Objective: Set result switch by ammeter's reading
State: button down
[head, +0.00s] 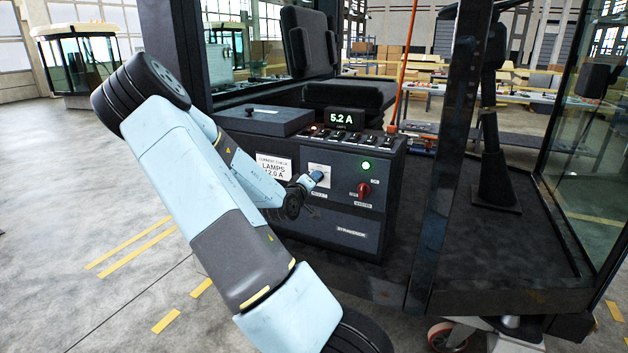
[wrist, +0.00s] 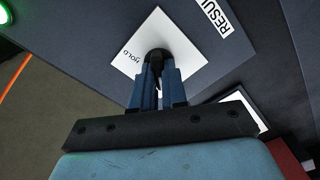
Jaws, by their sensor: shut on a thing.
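My gripper (head: 317,177) is at the console front. In the wrist view, its blue fingers (wrist: 158,78) are shut on the knob, hiding its pointer direction.
A lit green lamp (head: 366,165) and a red master switch (head: 363,189) are right of the result switch. A row of small switches (head: 349,136) lies along the console top. A dark cab post (head: 452,150) stands to the right. The floor at left is open.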

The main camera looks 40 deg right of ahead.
jog(key=shift+w+a+f+n, duration=0.1)
jog(key=shift+w+a+n, duration=0.05)
jog(key=shift+n, duration=0.35)
jog(key=c, duration=1.2)
grip_release()
jog(key=shift+o, duration=0.2)
jog(key=v, duration=1.3)
jog(key=shift+a, duration=0.35)
jog(key=shift+f, duration=0.1)
